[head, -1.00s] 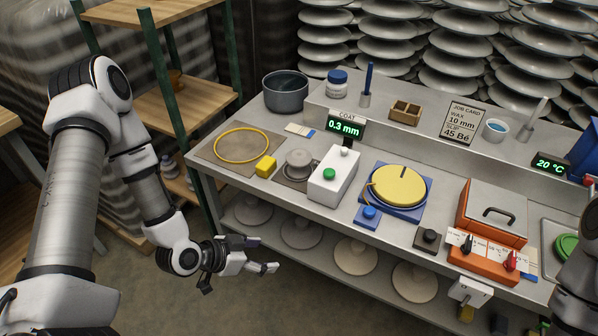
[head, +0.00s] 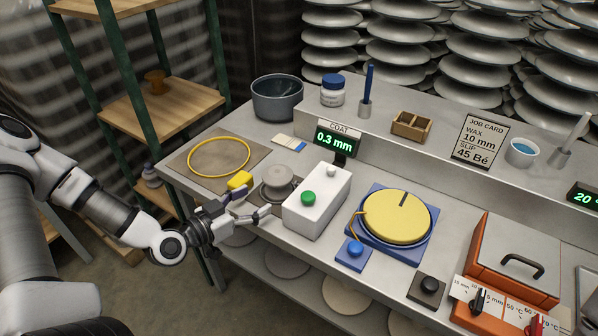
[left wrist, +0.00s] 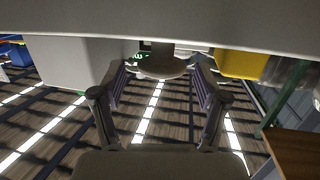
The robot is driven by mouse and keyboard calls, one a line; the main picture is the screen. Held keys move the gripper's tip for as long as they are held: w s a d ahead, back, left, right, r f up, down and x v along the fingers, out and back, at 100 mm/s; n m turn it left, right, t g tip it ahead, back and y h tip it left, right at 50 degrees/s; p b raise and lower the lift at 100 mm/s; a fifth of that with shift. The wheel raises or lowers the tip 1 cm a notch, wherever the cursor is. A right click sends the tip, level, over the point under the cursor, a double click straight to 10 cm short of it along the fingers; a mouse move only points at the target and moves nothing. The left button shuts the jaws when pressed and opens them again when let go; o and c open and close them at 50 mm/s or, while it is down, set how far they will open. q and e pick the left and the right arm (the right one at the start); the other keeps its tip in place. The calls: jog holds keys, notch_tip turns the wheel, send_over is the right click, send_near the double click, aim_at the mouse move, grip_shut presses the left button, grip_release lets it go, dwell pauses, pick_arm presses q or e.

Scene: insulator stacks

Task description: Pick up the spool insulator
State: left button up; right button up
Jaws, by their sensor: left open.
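The grey, round spool insulator (head: 279,180) stands upright on a dark mat on the bench, between a yellow block and a white box. My left gripper (head: 253,203) is open and empty at the bench's front edge, its fingers pointing toward the insulator from the front left. A gap seems to remain between fingertips and insulator. In the left wrist view the open fingers (left wrist: 158,88) frame a grey disc with a stem (left wrist: 160,66), which looks like the insulator beyond the tips. My right gripper is not in view.
The yellow block (head: 240,181) is close to the left finger, and the white box (head: 317,203) with a green button stands right of the insulator. A yellow ring (head: 219,157) lies farther left. A brown spool-shaped piece (head: 154,82) stands on the wooden shelf.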

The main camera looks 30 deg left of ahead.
aim_at(275, 190)
pick_arm(q)
jog(key=shift+w, duration=0.15)
jog(key=shift+w+d+f+b, duration=0.15)
jog(key=shift+w+b, duration=0.35)
jog(key=shift+b, duration=0.4)
jog(key=shift+x, duration=0.75)
jog(key=b+x, duration=0.2)
jog(key=x, duration=0.3)
jog(key=shift+r, duration=0.2)
jog(key=shift+s+a+r, duration=0.1)
jog(key=shift+a, duration=0.1)
jog(key=shift+s, duration=0.1)
grip_shut()
